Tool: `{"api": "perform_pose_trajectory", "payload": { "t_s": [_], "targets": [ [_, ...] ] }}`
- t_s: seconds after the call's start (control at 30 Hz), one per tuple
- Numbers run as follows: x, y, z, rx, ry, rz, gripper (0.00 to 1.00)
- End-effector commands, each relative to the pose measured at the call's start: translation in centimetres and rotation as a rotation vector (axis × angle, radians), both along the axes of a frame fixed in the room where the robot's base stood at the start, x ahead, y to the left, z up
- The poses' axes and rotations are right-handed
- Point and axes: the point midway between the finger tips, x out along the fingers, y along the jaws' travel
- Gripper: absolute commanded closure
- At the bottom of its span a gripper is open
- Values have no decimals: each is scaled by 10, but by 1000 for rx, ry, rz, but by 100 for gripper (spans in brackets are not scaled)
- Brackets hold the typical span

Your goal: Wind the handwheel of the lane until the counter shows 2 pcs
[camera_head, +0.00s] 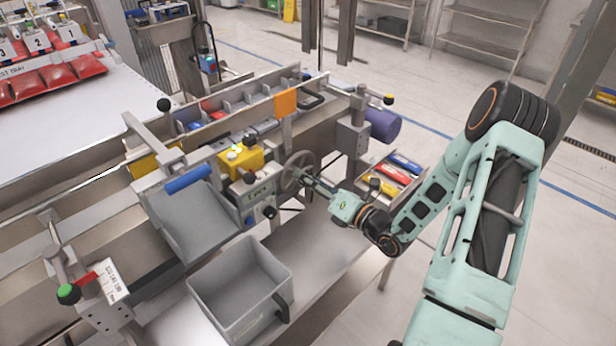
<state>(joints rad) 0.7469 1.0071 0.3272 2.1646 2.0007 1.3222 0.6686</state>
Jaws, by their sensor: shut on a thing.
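The grey handwheel (287,184) stands upright on the side of the lane mechanism, near the middle of the view. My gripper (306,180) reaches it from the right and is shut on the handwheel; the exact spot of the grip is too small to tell. The counter (257,193) seems to be the small marked plate on the grey housing just left of the wheel. Its figure is too small to read.
A grey bin (215,311) stands below the chute (197,222). A yellow block (240,160) sits above the housing. A tray of coloured tools (404,166) lies right of the wheel, close to my arm. A purple cylinder (383,126) is behind. Open floor lies at the right.

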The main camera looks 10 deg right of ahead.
Motion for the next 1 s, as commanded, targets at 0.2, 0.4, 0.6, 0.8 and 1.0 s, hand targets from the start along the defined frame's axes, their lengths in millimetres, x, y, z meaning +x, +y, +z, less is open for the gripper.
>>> {"api": "perform_pose_trajectory", "payload": {
  "t_s": [0.2, 0.4, 0.6, 0.8, 1.0],
  "targets": [
    [-1, 0, -1, 0, 2, 1, 94],
    [0, 0, -1, -1, 2, 1, 54],
    [0, 0, 0, -1, 0, 1, 51],
    [-5, -4, 0, -2, 1, -1, 51],
    [-33, -24, -1, -2, 2, -4, 51]
  ]
}}
